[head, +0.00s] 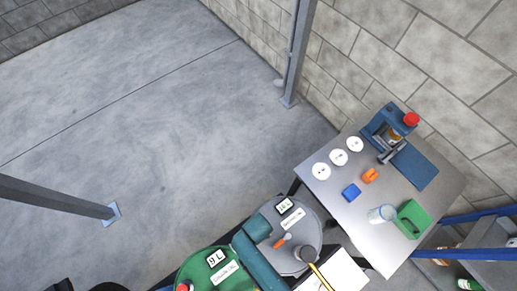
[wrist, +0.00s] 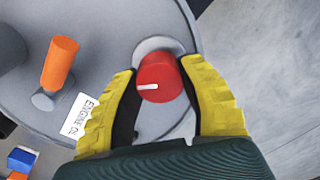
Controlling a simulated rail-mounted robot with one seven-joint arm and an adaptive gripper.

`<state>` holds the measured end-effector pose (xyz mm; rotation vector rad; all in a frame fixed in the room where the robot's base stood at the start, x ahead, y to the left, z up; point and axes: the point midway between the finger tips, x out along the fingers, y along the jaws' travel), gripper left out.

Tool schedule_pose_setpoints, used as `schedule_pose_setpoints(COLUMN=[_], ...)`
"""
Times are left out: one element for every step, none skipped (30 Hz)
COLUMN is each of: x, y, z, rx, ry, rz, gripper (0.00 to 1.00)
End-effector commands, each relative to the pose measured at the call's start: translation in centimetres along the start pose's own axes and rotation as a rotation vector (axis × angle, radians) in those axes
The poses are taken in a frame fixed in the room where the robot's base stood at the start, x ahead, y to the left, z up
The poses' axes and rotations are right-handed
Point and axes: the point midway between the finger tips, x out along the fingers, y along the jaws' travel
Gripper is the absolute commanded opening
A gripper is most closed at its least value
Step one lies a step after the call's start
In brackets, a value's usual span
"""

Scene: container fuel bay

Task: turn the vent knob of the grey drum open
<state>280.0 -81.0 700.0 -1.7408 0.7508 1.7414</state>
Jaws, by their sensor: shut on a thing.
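The grey drum (head: 306,226) stands at the bottom middle of the head view, and its lid (wrist: 110,30) fills much of the wrist view. The red vent knob (wrist: 158,84) sits near the lid's edge. Its white mark points left in the wrist view. My gripper (wrist: 158,72) has its yellow fingers on either side of the knob and is shut on it. An orange handle (wrist: 60,63) and an "ENGINE OIL" label (wrist: 80,115) are to the left on the lid. In the head view my arm hides the knob and my fingers.
A green drum (head: 240,279) with a "9 L" display stands close left of the grey drum. A metal table (head: 340,187) at right holds a blue press, white discs, small blocks and a green can (head: 413,219). Open floor lies left; a post (head: 297,50) stands behind.

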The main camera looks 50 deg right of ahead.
Motion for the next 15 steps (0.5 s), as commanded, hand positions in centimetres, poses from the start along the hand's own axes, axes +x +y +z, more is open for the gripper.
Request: schedule_pose_setpoints(x=[-0.11,-0.08,-0.10,-0.09,-0.08,-0.08,-0.06,-0.04,-0.04,-0.03,-0.02,-0.03,-0.03,-0.01,0.00], y=[0.08,0.08,0.04,0.03,0.02,0.00,0.01,0.01,-0.01,-0.02,-0.02,-0.04,-0.06,-0.06,-0.07], z=[0.11,0.13,0.09,0.08,0.09,0.08,0.10,0.11,0.10,0.10,0.11,0.10,0.09,0.10,0.10], rx=[-0.044,-0.073,-0.111,-0.139,-0.168,-0.205,-0.234,-0.263,-0.300,-0.329,-0.357,-0.394,-0.422,-0.449,-0.484], ry=[-0.002,-0.003,-0.002,-0.002,-0.002,-0.002,-0.002,-0.002,-0.002,-0.002,-0.002,-0.002,-0.002,-0.002,-0.001], rz=[0.002,0.002,0.001,0.001,0.001,0.001,0.001,0.001,0.000,0.000,0.000,0.000,0.000,0.000,0.000], gripper=[0.05,0.05,0.05,0.05,0.05,0.05,0.05,0.05,0.05,0.05,0.05,0.05,0.05,0.05,0.05])
